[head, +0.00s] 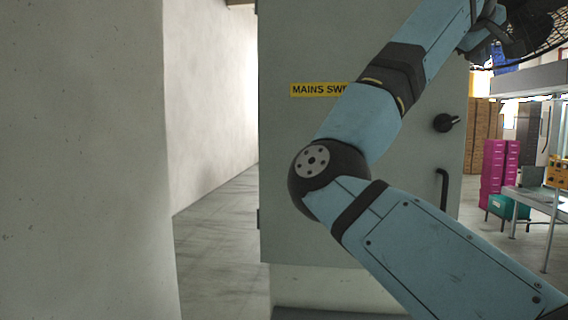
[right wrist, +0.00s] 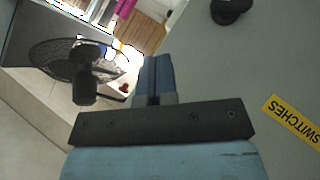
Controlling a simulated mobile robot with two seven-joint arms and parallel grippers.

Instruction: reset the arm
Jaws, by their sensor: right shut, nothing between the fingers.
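My right arm (head: 410,240) comes in from the lower right of the head view, bends at a dark elbow joint, and reaches up to the top right. My right gripper (head: 480,36) is at the upper right, partly cut by the frame's top edge. In the right wrist view, its blue fingers (right wrist: 155,76) are together, with nothing held between them. My left arm and gripper do not show in either view.
A grey switch cabinet (head: 288,180) with a yellow label (head: 312,90), black knob (head: 446,123) and handle (head: 442,188) stands close behind my arm. A black caged fan (right wrist: 84,72) is near the gripper. A pale wall (head: 85,160) fills the left. Magenta crates (head: 492,170) and a table (head: 535,198) stand farther right.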

